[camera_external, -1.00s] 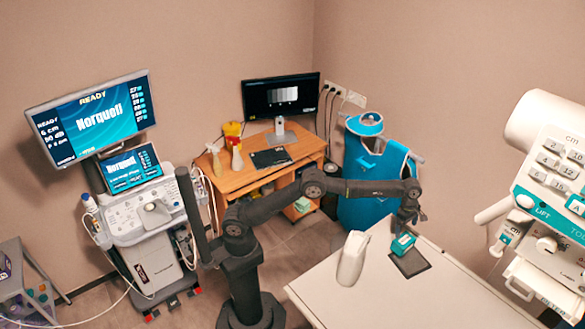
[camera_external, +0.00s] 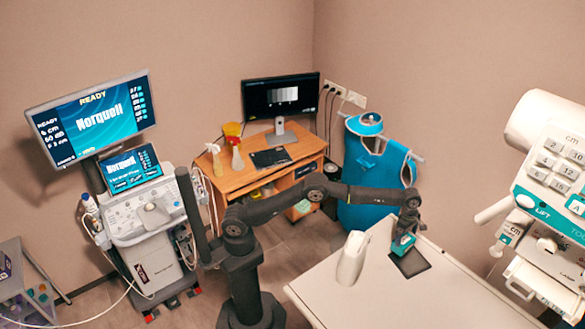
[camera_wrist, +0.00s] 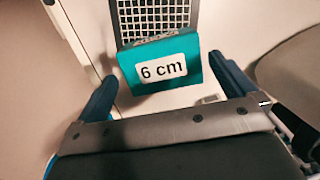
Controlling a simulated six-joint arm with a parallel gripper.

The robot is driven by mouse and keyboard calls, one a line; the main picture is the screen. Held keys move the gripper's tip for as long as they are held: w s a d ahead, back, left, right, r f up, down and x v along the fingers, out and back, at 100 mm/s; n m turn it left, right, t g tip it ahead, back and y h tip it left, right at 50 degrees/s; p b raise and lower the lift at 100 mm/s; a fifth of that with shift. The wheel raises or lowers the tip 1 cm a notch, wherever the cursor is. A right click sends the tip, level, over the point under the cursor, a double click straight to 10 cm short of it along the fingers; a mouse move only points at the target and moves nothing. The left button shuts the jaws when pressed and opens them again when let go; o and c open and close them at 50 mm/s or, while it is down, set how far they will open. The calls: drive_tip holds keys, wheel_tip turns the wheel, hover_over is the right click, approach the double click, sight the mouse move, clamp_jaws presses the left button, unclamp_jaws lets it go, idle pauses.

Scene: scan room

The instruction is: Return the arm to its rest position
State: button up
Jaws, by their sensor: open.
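My gripper (camera_external: 404,238) is at the far end of the white table (camera_external: 378,291), low over a teal block (camera_external: 401,248). In the wrist view the teal block (camera_wrist: 162,68) carries a white "6 cm" label and lies ahead of and between my spread fingers (camera_wrist: 165,92). The fingers are open, with gaps visible to either side of the block. The block sits by a dark pad (camera_external: 417,264), which shows a grid pattern (camera_wrist: 158,18) in the wrist view. My gripper partly hides the block in the external view.
A white rounded device (camera_external: 352,258) stands on the table left of the pad. A blue apron on a stand (camera_external: 372,190) is behind my forearm. A large white control unit (camera_external: 555,190) is at right. An ultrasound cart (camera_external: 145,215) and wooden desk (camera_external: 262,178) are at left and back.

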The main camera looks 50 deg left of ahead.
drive_tip(key=s+d+r, duration=0.3)
drive_tip(key=s+r, duration=0.4)
drive_tip(key=s, duration=0.4)
drive_tip(key=s+d+f+m, duration=0.1)
drive_tip(key=s+d+f, duration=0.15)
drive_tip(key=s, duration=0.55)
drive_tip(key=s+d+f+m, duration=0.1)
drive_tip(key=s+d, duration=0.3)
drive_tip(key=s, duration=0.3)
drive_tip(key=s+d+f, duration=0.1)
drive_tip(key=s+d, duration=0.3)
drive_tip(key=s, duration=0.4)
drive_tip(key=w+f, duration=0.2)
drive_tip(key=w, duration=0.2)
drive_tip(key=w+f, duration=0.5)
drive_tip(key=w, duration=0.2)
drive_tip(key=shift+w+d+f, duration=0.25)
drive_tip(key=shift+w+f, duration=0.25)
drive_tip(key=shift+f, duration=0.25)
